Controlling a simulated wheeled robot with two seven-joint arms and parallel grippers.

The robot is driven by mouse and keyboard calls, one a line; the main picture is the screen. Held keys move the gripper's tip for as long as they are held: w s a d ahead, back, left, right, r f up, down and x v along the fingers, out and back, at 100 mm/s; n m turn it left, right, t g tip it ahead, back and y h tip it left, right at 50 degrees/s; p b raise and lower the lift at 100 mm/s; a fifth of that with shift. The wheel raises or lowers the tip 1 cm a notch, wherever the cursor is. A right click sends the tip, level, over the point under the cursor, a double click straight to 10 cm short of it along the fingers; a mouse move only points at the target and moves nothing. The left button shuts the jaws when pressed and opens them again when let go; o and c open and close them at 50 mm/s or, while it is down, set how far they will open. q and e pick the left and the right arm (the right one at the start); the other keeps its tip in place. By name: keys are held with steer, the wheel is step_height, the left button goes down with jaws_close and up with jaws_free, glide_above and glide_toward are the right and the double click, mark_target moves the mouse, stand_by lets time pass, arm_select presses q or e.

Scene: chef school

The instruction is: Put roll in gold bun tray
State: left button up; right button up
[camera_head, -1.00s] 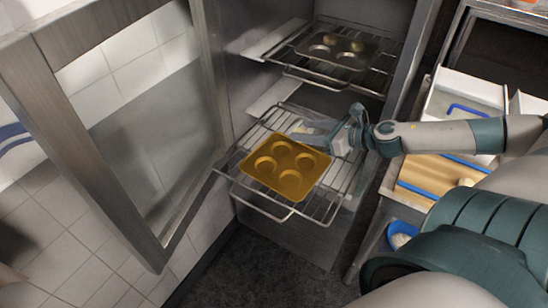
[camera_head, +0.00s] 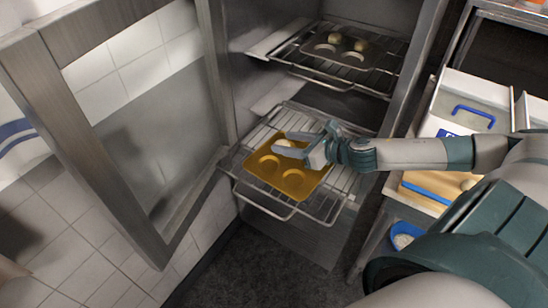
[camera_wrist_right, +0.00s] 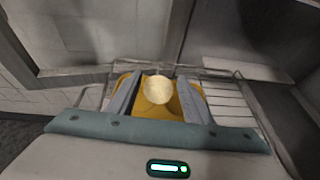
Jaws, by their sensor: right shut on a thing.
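The gold bun tray (camera_head: 289,189) lies on the pulled-out lower wire rack, with several round cups. My right gripper (camera_head: 288,148) is over its far part, shut on a pale round roll (camera_head: 284,142). In the right wrist view the roll (camera_wrist_right: 157,89) sits between the two fingers of the gripper (camera_wrist_right: 157,97), with the gold tray (camera_wrist_right: 143,108) behind it. The roll is at a far cup; I cannot tell whether it touches the tray. The near cups look empty. The gripper hides the far right part of the tray. My left gripper is out of view.
A dark tray (camera_head: 325,50) with two rolls stands on the upper rack (camera_head: 300,62). The open oven door (camera_head: 105,130) is at the left. At the right are a cutting board (camera_head: 415,198) with a roll (camera_head: 467,184) and a blue bowl (camera_head: 404,232).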

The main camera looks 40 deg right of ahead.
steer(key=a, duration=0.1)
steer(key=w+a+f+p, duration=0.1)
steer(key=a+f, duration=0.1)
steer(key=a, duration=0.1)
steer(key=shift+w+f, duration=0.25)
steer(key=shift+w, duration=0.1)
steer(key=shift+f+p, duration=0.75)
steer(key=shift+f, duration=1.3)
steer(key=o, duration=1.1)
